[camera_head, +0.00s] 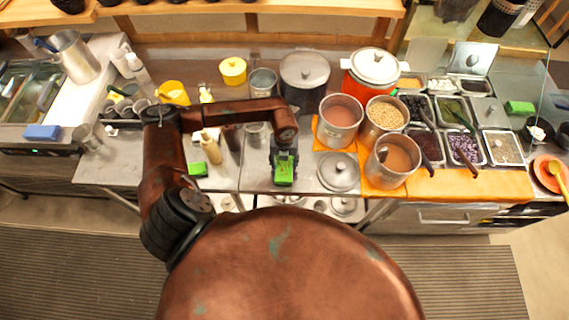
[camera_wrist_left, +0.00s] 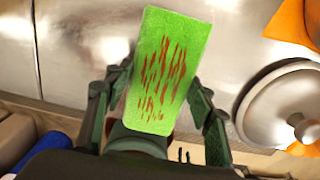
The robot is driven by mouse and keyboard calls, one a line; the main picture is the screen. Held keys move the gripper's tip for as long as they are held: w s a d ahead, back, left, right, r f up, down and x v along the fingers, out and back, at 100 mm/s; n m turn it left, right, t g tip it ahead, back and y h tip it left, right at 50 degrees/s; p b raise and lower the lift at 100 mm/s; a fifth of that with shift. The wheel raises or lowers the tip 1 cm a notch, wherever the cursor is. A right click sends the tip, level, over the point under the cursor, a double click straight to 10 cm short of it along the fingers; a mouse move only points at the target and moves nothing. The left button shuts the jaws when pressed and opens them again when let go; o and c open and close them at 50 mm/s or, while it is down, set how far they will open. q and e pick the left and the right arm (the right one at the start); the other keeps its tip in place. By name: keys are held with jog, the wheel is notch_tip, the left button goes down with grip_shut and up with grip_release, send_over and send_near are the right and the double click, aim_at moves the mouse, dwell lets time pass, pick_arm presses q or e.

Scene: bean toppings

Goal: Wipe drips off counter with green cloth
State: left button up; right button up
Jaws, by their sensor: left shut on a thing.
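My left gripper (camera_head: 284,172) is shut on a green cloth (camera_head: 284,168), shaped like a small block, over the front part of the steel counter (camera_head: 255,178). In the left wrist view the green cloth (camera_wrist_left: 165,72) stands between the two fingers of my left gripper (camera_wrist_left: 160,105), with reddish-brown streaks on its face. Whether the cloth touches the counter is unclear. No drips can be made out on the counter. A second green block (camera_head: 197,169) lies to the left, and a third (camera_head: 519,107) lies at the far right. My right gripper is not in view.
A metal lid (camera_head: 338,171) lies right of the cloth, also in the left wrist view (camera_wrist_left: 285,105). Pots of beans and brown liquid (camera_head: 393,160) stand on orange cloths further right. Bottles (camera_head: 210,146) and cups stand left. Topping trays (camera_head: 466,147) fill the right side.

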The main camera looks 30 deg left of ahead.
pick_arm(q)
jog(key=shift+r+p, duration=1.6)
jog(key=shift+r, duration=1.2)
jog(key=shift+r+p, duration=0.4)
jog(key=shift+r, duration=0.3)
